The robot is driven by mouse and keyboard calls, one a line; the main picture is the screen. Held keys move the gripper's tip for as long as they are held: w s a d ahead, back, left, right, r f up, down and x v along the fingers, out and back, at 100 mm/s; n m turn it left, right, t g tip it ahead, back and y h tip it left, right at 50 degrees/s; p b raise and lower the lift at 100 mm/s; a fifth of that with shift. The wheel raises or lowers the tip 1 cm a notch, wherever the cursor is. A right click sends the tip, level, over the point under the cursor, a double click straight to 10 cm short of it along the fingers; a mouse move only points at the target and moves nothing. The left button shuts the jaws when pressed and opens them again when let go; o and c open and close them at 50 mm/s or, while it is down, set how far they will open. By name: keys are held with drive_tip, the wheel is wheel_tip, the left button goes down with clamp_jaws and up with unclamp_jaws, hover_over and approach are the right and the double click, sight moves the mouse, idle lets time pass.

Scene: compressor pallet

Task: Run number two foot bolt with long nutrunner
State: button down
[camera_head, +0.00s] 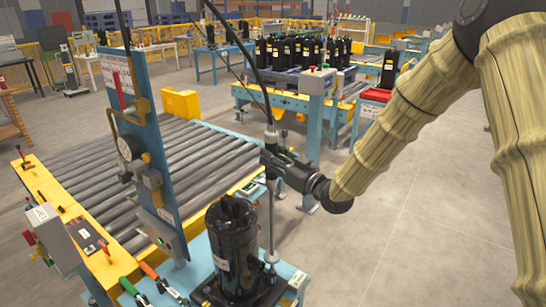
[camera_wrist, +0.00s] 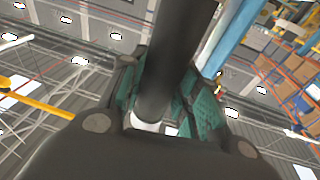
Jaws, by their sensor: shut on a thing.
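My gripper (camera_head: 270,158) is shut on the long nutrunner (camera_head: 272,205), which hangs upright from a cable with a long thin shaft pointing down. In the wrist view the dark body of the nutrunner (camera_wrist: 178,60) stands between the green-padded fingers. The black compressor (camera_head: 232,245) stands upright on its base at the bottom of the head view, just left of the shaft. The shaft's lower end (camera_head: 271,256) is beside the compressor, over its foot area at the right. Whether the tip touches a bolt is too small to tell. The number two foot bolt cannot be made out.
A blue upright panel (camera_head: 150,150) with gauges stands left of the compressor. A roller conveyor (camera_head: 190,160) lies behind. Pliers-like tools with orange and green handles (camera_head: 150,272) lie at front left. More black compressors (camera_head: 300,52) stand on a far conveyor. Open floor (camera_head: 410,220) lies right.

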sight(273, 141)
drive_tip(key=shift+r+p, duration=0.9)
drive_tip(key=shift+r, duration=1.6)
